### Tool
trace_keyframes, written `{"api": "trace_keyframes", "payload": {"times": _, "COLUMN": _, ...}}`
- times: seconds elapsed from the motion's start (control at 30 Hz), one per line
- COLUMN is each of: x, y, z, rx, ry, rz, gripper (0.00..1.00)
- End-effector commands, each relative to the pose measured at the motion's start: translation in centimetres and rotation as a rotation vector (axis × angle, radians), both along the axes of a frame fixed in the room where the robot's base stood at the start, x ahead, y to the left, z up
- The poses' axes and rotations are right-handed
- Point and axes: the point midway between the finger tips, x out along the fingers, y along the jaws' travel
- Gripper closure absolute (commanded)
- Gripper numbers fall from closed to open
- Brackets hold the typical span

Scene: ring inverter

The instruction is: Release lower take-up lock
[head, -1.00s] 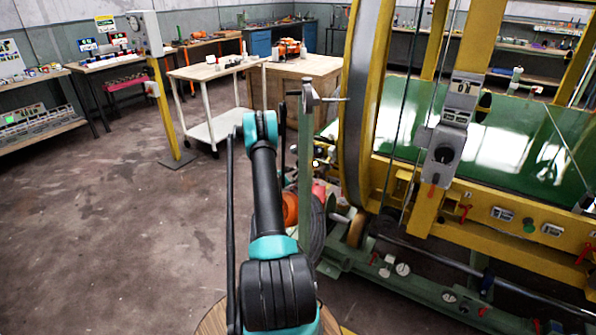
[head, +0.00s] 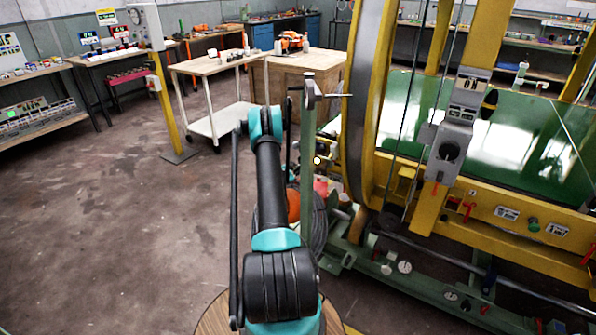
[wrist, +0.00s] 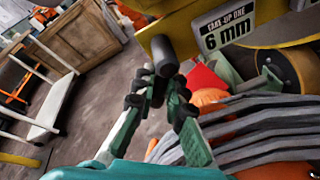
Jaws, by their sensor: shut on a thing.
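In the wrist view, my gripper (wrist: 160,84) is shut on the end of a dark grey cylindrical handle (wrist: 163,52). The handle stands out below a yellow beam, beside a white plate (wrist: 228,27) reading "TAKE-UP ONE 6 mm". I take the handle to be the take-up lock, but the frames do not show whether it is the lower one. The black finger pads sit at both sides of the handle's near end. In the head view my arm hides the gripper and the handle.
A green post (head: 308,150) stands right of my arm, close to the yellow ring frame (head: 360,110). Grey cables (wrist: 240,130) and orange parts crowd the gripper's right side. A grey control box (head: 448,152) hangs on the frame. The floor (head: 110,220) at left is clear.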

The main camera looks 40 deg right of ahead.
Motion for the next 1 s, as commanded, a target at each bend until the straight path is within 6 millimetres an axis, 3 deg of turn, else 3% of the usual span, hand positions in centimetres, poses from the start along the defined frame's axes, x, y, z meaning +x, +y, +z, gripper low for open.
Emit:
{"api": "trace_keyframes", "payload": {"times": 0.27, "x": 0.1, "y": 0.1, "z": 0.1, "rx": 0.022, "ry": -0.053, "rz": -0.001, "gripper": 1.0}}
{"api": "trace_keyframes", "payload": {"times": 1.0, "x": 0.7, "y": 0.4, "z": 1.1, "rx": 0.192, "ry": -0.461, "rz": -0.001, "gripper": 1.0}}
